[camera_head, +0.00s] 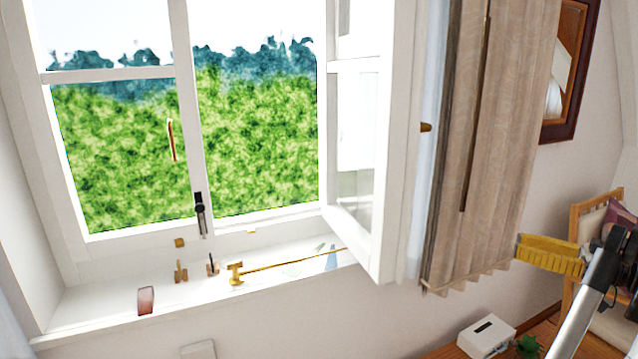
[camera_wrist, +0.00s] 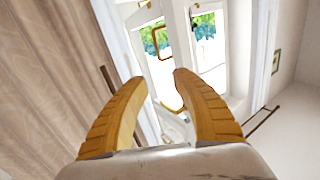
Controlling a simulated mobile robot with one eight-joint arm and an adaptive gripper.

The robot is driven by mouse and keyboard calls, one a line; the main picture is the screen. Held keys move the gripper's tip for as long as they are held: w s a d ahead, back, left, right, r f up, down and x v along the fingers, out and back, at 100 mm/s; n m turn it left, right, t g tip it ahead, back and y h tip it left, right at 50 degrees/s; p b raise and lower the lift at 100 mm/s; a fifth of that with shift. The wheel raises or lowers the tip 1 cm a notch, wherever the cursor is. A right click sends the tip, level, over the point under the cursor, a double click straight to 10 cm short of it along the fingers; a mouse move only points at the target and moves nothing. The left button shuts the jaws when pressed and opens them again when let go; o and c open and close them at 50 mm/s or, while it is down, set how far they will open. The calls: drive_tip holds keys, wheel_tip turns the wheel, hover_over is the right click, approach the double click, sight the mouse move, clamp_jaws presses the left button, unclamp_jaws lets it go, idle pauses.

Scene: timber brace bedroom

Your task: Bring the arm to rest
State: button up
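My gripper (camera_head: 549,256) is at the right side of the head view, in front of the wall and just right of the curtain's lower edge. Its yellow ribbed fingers also show in the wrist view (camera_wrist: 156,82), spread apart with nothing between them. The fingers are open and empty. My arm enters from the right edge of the head view.
An open casement window (camera_head: 358,160) juts into the room. A beige curtain (camera_head: 490,130) hangs close left of my gripper. The sill (camera_head: 110,310) holds a brass stay (camera_head: 290,260) and small items. A white box (camera_head: 486,336) stands on a wooden surface below.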

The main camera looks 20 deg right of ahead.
drive_tip(key=w+a+f+m+g, duration=0.1)
drive_tip(key=w+a+m+g, duration=0.15)
drive_tip(key=w+a, duration=0.6)
drive_tip(key=w+a+f+m+g, duration=0.1)
drive_tip(key=w+a+f+g, duration=0.3)
drive_tip(key=a, duration=0.8)
drive_tip(key=w+a+g+h+b, duration=0.1)
drive_tip(key=w+a+h, duration=0.1)
drive_tip(key=a, duration=0.9)
drive_tip(key=s+a+f+h, duration=0.3)
drive_tip(key=s+a, duration=0.3)
drive_tip(key=a, duration=0.2)
drive_tip(key=s+a+f+m+h+b, duration=0.1)
drive_tip(key=s+a+f+h, duration=0.2)
drive_tip(key=s+a+f, duration=0.3)
drive_tip(key=a+g, duration=0.1)
drive_tip(key=a, duration=0.1)
drive_tip(key=shift+a, duration=0.3)
